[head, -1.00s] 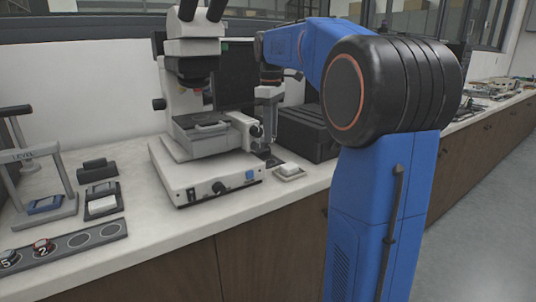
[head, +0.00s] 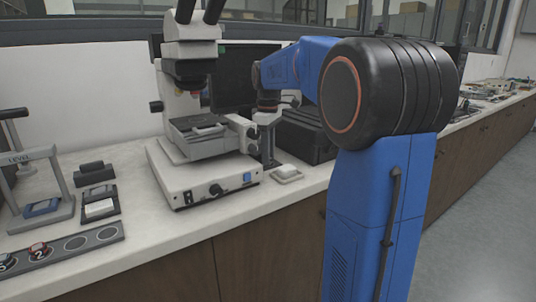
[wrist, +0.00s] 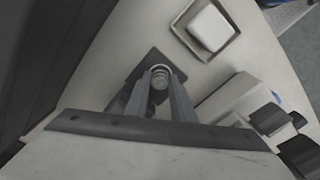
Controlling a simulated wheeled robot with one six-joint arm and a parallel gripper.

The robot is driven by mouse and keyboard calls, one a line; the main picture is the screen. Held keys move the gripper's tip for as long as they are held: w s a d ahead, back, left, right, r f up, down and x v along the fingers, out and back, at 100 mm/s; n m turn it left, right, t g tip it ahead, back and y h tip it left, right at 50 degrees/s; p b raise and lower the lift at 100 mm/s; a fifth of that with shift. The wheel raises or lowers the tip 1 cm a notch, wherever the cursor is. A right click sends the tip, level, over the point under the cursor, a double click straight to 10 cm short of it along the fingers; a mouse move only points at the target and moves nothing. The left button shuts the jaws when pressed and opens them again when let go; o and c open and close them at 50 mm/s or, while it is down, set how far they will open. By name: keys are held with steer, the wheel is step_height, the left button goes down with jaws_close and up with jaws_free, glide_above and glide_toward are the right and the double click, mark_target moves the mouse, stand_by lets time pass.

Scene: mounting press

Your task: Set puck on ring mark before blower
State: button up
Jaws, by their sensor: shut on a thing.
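My gripper (wrist: 161,85) points down at the bench, with its two fingers closed on a small round metallic puck (wrist: 160,80). Just beyond the puck is a dark square plate (wrist: 146,66) on the bench; a pale curved line shows at the puck's far edge, perhaps part of a ring mark, mostly hidden. I cannot tell whether the puck touches the plate. In the head view my gripper (head: 267,153) is low behind the microscope's right knobs, and the puck cannot be made out. A black box (head: 306,138) stands right of it; I cannot tell if it is the blower.
The microscope (head: 200,130) stands close left of my gripper. A small tray with a white block (head: 287,174) lies to its right, near the bench edge. A slotted rack (head: 103,235) with numbered pucks and a levelling press (head: 38,185) are at far left.

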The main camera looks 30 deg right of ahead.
steer(key=o, duration=1)
step_height(320, 180, up, 12)
steer(key=shift+r, duration=0.1)
steer(key=shift+s, duration=0.1)
